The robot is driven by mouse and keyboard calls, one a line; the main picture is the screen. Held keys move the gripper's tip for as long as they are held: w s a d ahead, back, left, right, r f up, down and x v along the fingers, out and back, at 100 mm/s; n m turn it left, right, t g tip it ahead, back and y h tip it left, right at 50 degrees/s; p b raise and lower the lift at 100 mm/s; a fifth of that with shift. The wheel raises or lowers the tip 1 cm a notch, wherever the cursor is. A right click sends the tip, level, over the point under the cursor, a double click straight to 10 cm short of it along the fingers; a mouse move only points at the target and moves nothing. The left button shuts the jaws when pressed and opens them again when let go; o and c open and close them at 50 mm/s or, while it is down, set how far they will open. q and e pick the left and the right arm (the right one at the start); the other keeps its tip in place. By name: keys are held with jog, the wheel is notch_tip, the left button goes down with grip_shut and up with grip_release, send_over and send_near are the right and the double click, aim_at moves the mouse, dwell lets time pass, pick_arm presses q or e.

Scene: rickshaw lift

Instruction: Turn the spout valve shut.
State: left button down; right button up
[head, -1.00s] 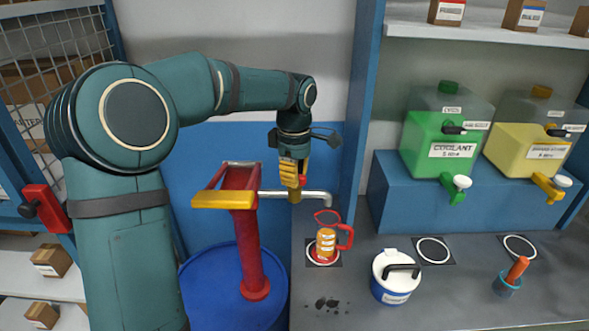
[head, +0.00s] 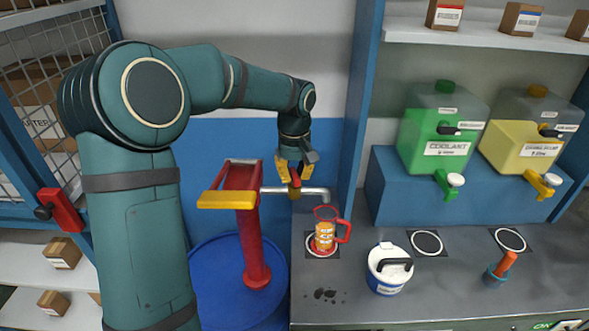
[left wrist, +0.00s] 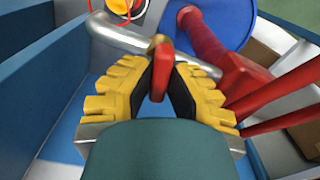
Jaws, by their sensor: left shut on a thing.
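The spout (head: 318,191) is a silver pipe running right from the red hand pump (head: 247,225) and bending down at its end. A small brass valve (head: 294,194) with a red handle (head: 296,180) sits on it. My left gripper (head: 295,179) points down from above, its yellow fingers shut on the red handle. In the left wrist view the handle (left wrist: 162,60) shows between the dark finger pads, with the spout (left wrist: 128,38) behind. I cannot tell the handle's exact angle to the pipe. My right gripper is not in view.
A clear jug (head: 325,236) with red rim, red handle and orange contents stands below the spout's end. The pump stands on a blue drum (head: 220,262). A white-and-blue lidded pot (head: 388,268) and green (head: 436,140) and yellow (head: 518,145) tanks are to the right.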

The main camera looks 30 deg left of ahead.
aim_at(294, 173)
pick_arm(q)
jog(key=shift+s+f+m+p, duration=0.1)
jog(key=shift+m+p, duration=0.3)
jog(key=shift+m, duration=0.9)
jog(key=c, duration=0.9)
grip_release()
jog(key=shift+c, duration=0.2)
notch_tip(294, 173, up, 12)
